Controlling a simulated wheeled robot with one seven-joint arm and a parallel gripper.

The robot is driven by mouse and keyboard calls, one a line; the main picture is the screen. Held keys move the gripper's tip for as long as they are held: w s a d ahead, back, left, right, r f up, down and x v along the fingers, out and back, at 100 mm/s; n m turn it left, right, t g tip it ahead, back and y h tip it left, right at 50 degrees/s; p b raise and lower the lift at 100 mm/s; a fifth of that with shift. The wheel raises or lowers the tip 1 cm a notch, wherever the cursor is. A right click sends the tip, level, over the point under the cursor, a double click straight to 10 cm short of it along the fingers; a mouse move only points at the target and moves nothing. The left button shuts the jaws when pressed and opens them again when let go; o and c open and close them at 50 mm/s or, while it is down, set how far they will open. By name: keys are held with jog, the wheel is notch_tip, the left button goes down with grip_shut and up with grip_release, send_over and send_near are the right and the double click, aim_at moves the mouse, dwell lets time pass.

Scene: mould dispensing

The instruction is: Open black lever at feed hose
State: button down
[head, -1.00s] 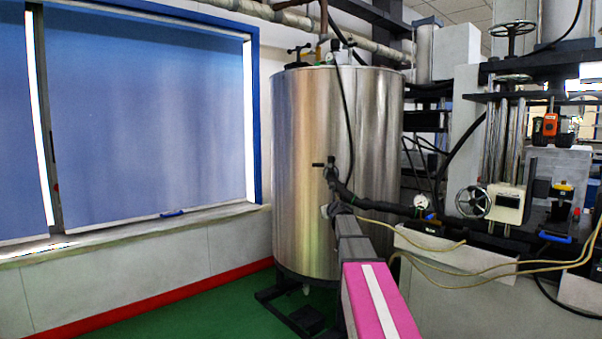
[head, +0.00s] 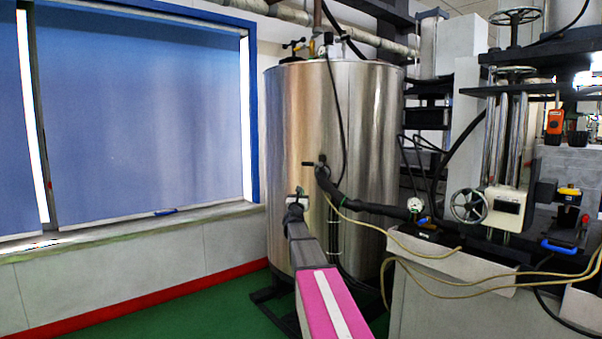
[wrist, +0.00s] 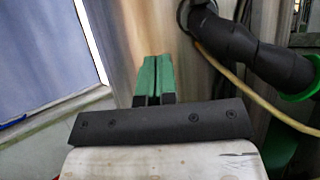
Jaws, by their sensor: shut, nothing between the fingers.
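The black lever (head: 311,164) is a small dark bar on the front of the steel tank (head: 290,110), at the top of the feed hose (head: 365,205). The thick black hose bends down and right from it. In the wrist view the hose (wrist: 235,42) comes from a fitting at the top edge; I cannot make out the lever there. My gripper (head: 298,194) is in front of the tank, below and left of the lever in the head view. Its green fingers (wrist: 154,75) are shut together, empty, left of the hose and apart from it.
A thin yellow hose (head: 370,225) runs from near the feed hose to the machine on the right, with a handwheel (head: 468,206) and a pressure gauge (head: 415,205). Left of the tank are a blue-shaded window (head: 150,110) and open green floor (head: 190,315).

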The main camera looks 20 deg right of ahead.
aim_at(311, 164)
jog(key=shift+w, duration=0.1)
jog(key=s+r+x, duration=0.1)
jog(key=r+x, duration=0.1)
jog(key=x, duration=1)
jog(key=shift+a+r, duration=0.2)
jog(key=shift+r, duration=0.2)
jog(key=shift+w+a+r+m, duration=0.1)
jog(key=shift+w+r+m, duration=0.1)
jog(key=shift+m, duration=0.1)
